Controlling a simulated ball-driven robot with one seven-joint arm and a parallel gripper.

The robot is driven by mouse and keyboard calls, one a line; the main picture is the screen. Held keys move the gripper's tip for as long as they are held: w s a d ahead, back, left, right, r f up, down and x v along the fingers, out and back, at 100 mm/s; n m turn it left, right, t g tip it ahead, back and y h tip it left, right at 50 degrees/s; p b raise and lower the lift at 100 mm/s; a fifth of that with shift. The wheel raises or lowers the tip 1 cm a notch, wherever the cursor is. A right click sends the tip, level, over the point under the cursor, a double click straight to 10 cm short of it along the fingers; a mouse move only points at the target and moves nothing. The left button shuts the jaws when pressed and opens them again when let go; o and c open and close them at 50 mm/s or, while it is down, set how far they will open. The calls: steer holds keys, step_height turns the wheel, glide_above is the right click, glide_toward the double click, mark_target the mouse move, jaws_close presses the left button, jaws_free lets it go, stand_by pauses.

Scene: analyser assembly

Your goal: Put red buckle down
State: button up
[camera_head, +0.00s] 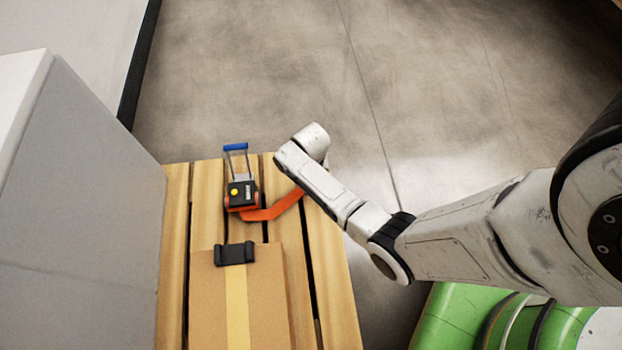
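A buckle (241,195) with a black body, red-orange edges, a yellow button and a blue-topped metal handle sits on the wooden slats (206,180), behind the cardboard box. A red-orange strap (272,209) runs from its base to the right and passes behind my arm. The far end of my arm is right of the buckle and visibly apart from it in the picture. My gripper's fingers do not show; whether they hold the strap or anything else cannot be seen.
A cardboard box (268,300) with yellow tape lies on the slats in front, with a black clip-like part (234,254) at its back edge. A grey block (75,200) borders the slats on the left. The concrete floor (240,80) behind is clear.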

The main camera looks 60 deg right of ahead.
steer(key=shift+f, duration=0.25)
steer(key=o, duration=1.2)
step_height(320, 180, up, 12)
steer(key=p, duration=0.7)
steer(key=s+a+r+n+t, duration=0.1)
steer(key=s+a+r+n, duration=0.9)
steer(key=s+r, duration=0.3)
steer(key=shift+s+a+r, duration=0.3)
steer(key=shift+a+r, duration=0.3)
